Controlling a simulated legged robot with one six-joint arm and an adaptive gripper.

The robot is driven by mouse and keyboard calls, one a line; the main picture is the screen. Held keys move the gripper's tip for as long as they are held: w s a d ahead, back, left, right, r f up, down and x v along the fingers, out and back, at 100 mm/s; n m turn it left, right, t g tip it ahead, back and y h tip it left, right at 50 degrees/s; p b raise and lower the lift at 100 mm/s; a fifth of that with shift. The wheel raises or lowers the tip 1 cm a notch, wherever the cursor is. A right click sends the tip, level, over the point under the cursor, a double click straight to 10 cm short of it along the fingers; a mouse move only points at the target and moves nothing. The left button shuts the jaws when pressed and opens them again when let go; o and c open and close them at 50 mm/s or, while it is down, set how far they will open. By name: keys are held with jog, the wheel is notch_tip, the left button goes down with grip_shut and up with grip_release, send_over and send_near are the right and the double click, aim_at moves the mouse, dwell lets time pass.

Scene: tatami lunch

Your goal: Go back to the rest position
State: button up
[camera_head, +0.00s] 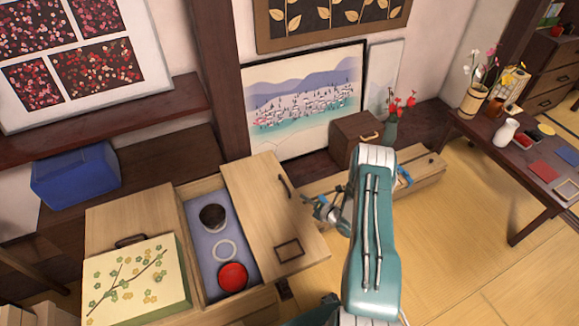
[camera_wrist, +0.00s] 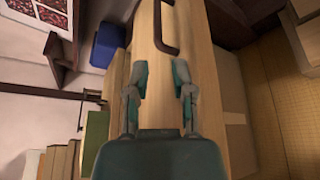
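My gripper (camera_head: 322,208) is at the end of my teal arm, near the right edge of the light wooden chest lid (camera_head: 258,205) in the head view. In the wrist view my gripper (camera_wrist: 163,75) has its two fingers spread apart with nothing between them. A dark handle (camera_wrist: 159,45) on a wooden panel lies beyond the fingertips there, apart from them. The exact height of the gripper over the wood is hard to tell.
The chest's open lilac compartment (camera_head: 198,236) holds a dark bowl (camera_head: 213,217), a white ring (camera_head: 223,251) and a red round piece (camera_head: 232,276). A flowered box (camera_head: 135,280) stands left. A low table (camera_head: 520,165) stands right. The tatami (camera_head: 460,240) between is clear.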

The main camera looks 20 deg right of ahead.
jog(key=w+d+r+m+g+h, duration=0.1)
jog(key=w+r+m+h, duration=0.2)
jog(key=r, duration=0.6)
jog(key=w+d+r+m+g+h, duration=0.1)
jog(key=w+r+m, duration=0.3)
jog(key=r, duration=0.6)
jog(key=s+a+r+m+g+h, duration=0.15)
jog(key=r+m, duration=0.25)
jog(key=r, duration=0.5)
jog(key=s+a+r+m+g+h, duration=0.1)
jog(key=s+a+r+m+h, duration=0.15)
jog(key=r, duration=0.65)
jog(key=s+a+r+m+g, duration=0.2)
jog(key=s+a+r+m, duration=0.7)
jog(key=s+r, duration=0.3)
jog(key=s+a+m+g+y, duration=0.1)
jog(key=s+a+m, duration=0.2)
jog(key=s, duration=0.7)
jog(key=s+a+m+g+y, duration=0.1)
jog(key=s+a+m, duration=0.2)
jog(key=s, duration=0.7)
jog(key=shift+a+y, duration=0.3)
jog(key=shift+a, duration=0.65)
